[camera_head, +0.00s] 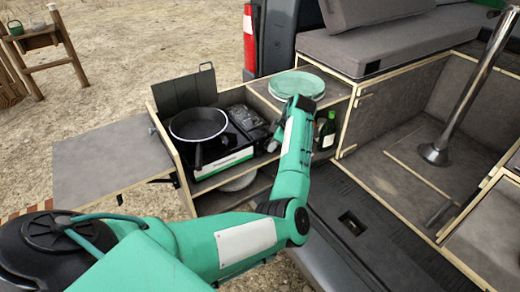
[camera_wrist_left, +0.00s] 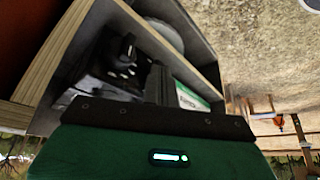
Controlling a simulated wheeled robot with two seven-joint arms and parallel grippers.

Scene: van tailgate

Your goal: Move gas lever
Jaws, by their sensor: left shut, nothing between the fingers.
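A camping stove (camera_head: 228,160) with a green and white front sits in the pull-out kitchen unit, a dark frying pan (camera_head: 198,123) on its left side. I cannot make out the gas lever in the head view. In the left wrist view a black knob-like part (camera_wrist_left: 128,50) shows near the stove's green and white label (camera_wrist_left: 188,98); I cannot tell whether it is the lever. My left gripper (camera_head: 271,147) is shut and empty, close to the stove's right end. Its dark fingers (camera_wrist_left: 157,82) point at the stove in the wrist view. My right gripper is not in view.
A stack of pale green plates (camera_head: 297,84) stands on the counter behind my forearm. Bottles (camera_head: 327,130) stand in the compartment to the right. A fold-out side table (camera_head: 110,155) is bare. A metal table leg (camera_head: 465,100) rises from the van floor.

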